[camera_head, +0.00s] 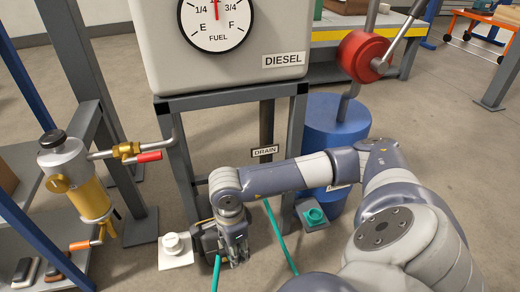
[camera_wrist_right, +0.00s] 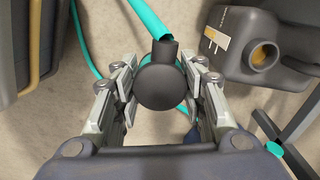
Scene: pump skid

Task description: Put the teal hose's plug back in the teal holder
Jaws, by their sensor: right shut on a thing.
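My right gripper (camera_head: 237,255) points down near the floor in front of the tank stand. In the right wrist view its fingers (camera_wrist_right: 160,92) are shut on a dark round plug (camera_wrist_right: 160,85). The teal hose (camera_wrist_right: 150,16) shows right beside the plug's end; the exact joint is hard to see. In the head view the teal hose (camera_head: 280,236) runs along the floor, with another stretch just left of the gripper. The teal holder (camera_head: 315,216) stands on a grey base right of the gripper, apart from it, near the blue drum. My left gripper is out of view.
A white holder (camera_head: 173,245) sits left of the gripper. A dark canister (camera_wrist_right: 232,45) with a yellow-rimmed mouth lies close by. The tank stand's legs (camera_head: 180,180) and the blue drum (camera_head: 335,135) rise behind. Bare floor lies between gripper and teal holder, crossed by hose.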

